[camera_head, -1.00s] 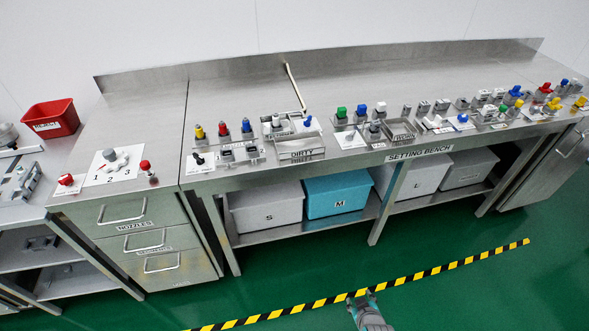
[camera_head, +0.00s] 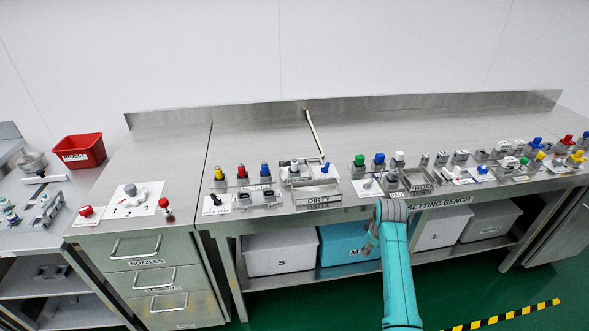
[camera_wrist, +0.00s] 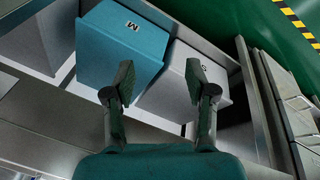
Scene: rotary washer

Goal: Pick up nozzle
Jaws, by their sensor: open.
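Several small upright pieces with coloured tops stand on the bench in the head view. A yellow-topped piece (camera_head: 218,173), a red-topped piece (camera_head: 241,171) and a blue-topped piece (camera_head: 265,170) stand at the left. A green-topped piece (camera_head: 359,160) and others stand further right. Which one is the nozzle cannot be told. My gripper (camera_wrist: 158,78) is open and empty in the wrist view, its two fingers apart in front of the bins below the bench. In the head view my arm reaches up to the bench's front edge; the fingers are not discernible there.
The steel setting bench (camera_head: 440,200) has a DIRTY tray (camera_head: 318,197) and small fixtures along its front. A teal bin M (camera_head: 340,238) and grey bins sit on its lower shelf. A drawer labelled NOZZLES (camera_head: 140,248) and a red bin (camera_head: 80,150) are at the left.

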